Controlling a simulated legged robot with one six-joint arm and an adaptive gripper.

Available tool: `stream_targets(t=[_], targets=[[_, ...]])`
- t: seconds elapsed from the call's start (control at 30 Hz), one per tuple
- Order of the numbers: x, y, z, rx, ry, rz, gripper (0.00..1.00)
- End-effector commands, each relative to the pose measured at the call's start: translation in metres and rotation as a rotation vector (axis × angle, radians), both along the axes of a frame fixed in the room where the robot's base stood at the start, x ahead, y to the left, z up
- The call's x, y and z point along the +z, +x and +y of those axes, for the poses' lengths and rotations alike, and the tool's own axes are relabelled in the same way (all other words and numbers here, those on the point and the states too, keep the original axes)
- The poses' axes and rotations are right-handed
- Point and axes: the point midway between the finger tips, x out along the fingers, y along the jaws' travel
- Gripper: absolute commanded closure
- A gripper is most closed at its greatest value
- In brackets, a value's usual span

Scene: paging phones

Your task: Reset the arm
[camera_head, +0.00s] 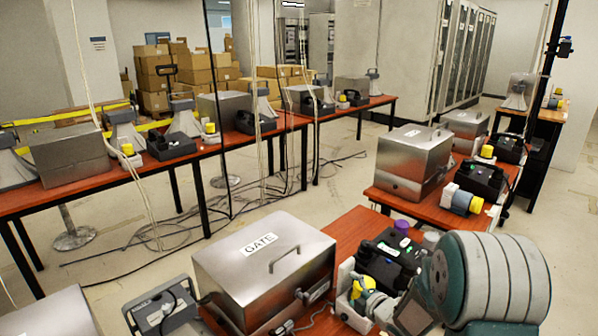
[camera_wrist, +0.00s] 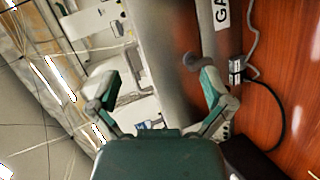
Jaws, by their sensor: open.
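My gripper (camera_wrist: 157,84) shows in the wrist view with its two green and grey fingers spread wide and nothing between them. My arm (camera_head: 490,280) fills the lower right of the head view, over the right end of the near table. I cannot make out the fingers in the head view. A metal box labelled GATE (camera_head: 262,262) stands left of my arm, with its lid down. Part of its label (camera_wrist: 221,12) shows at the top of the wrist view, beyond the right finger. A black phone (camera_head: 390,262) lies between this box and my arm.
The near red table (camera_head: 360,228) also fills the right of the wrist view, with a dark cable (camera_wrist: 281,115) on it. More metal boxes (camera_head: 413,158) and phones stand on tables behind and at left (camera_head: 70,158). Cables hang and trail over the floor. Open floor (camera_head: 300,195) lies between the tables.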

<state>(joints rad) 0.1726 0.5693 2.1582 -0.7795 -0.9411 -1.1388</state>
Motion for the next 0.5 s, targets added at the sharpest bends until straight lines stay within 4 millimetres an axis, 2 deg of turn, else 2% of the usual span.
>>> stream_targets(t=[0.03, 0.27, 0.5], targets=[[0.019, -0.001, -0.005, -0.054, 0.006, 0.027, 0.0], [0.078, -0.022, -0.029, -0.334, 0.099, 0.186, 0.0], [0.13, -0.072, -0.046, -0.628, 0.273, 0.338, 0.0]])
